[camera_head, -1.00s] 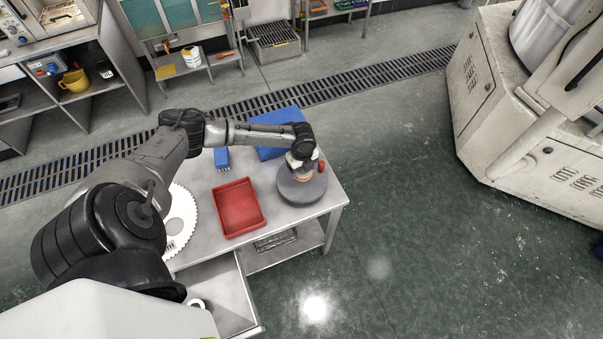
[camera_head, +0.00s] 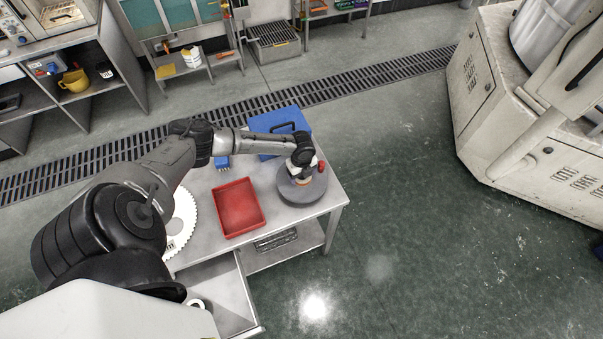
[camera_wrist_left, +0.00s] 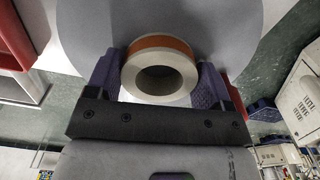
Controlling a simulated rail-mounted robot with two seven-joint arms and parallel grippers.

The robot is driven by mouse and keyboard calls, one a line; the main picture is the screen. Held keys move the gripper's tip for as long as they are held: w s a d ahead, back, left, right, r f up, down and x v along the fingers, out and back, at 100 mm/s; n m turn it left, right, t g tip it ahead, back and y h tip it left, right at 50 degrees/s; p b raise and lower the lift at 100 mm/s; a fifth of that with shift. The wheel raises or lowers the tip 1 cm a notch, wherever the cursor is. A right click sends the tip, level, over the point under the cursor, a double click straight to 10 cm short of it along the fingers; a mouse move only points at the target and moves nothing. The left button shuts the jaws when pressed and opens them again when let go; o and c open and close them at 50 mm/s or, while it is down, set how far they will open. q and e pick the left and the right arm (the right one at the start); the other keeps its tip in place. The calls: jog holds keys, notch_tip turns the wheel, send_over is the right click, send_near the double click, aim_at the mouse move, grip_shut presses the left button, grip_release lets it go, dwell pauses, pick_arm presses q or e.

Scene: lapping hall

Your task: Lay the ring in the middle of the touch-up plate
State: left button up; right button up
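The ring (camera_wrist_left: 160,75) is pale with an orange band. In the left wrist view it sits between the two purple fingers of my left gripper (camera_wrist_left: 160,85), which appear to press on its sides. The touch-up plate (camera_head: 302,190) is a round grey disc near the right end of the bench. In the head view my left gripper (camera_head: 303,170) is over this plate, and the ring shows as a small orange and pale patch (camera_head: 303,182) below it. The plate (camera_wrist_left: 85,25) also fills the upper wrist view behind the ring. Whether the ring touches it is unclear. My right gripper is not in view.
A red tray (camera_head: 238,208) stands left of the plate on the bench. A blue case (camera_head: 280,122) lies behind, and a white toothed disc (camera_head: 182,220) lies at the left. A small red object (camera_head: 321,167) is at the plate's right edge. A drawer (camera_head: 230,295) is open in front.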

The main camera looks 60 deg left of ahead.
pick_arm(q)
jog(key=o, duration=0.4)
jog(key=shift+r, duration=0.1)
notch_tip(320, 180, up, 12)
jog(key=f, duration=0.1)
jog(key=s+d+f+n+h, duration=0.1)
jog(key=s+d+f, duration=0.15)
jog(key=d, duration=0.55)
jog(key=s+d+f+n+t, duration=0.1)
jog(key=s+d, duration=0.3)
jog(key=d, duration=0.5)
jog(key=s+d+f+n+h, duration=0.1)
jog(key=s+d+n, duration=0.15)
jog(key=d, duration=0.55)
jog(key=shift+s+d+r+n+t+y, duration=0.4)
jog(key=shift+s+r+n, duration=0.65)
jog(key=shift+s+n, duration=0.85)
jog(key=shift+s+d+r+n+t+y, duration=0.2)
jog(key=shift+s+d+r+n+t, duration=0.2)
jog(key=shift+s+r+n, duration=1.05)
jog(key=shift+s+d+r+n+t+y, duration=0.35)
jog(key=shift+s+r+n+t, duration=0.25)
jog(key=shift+s+n, duration=1.7)
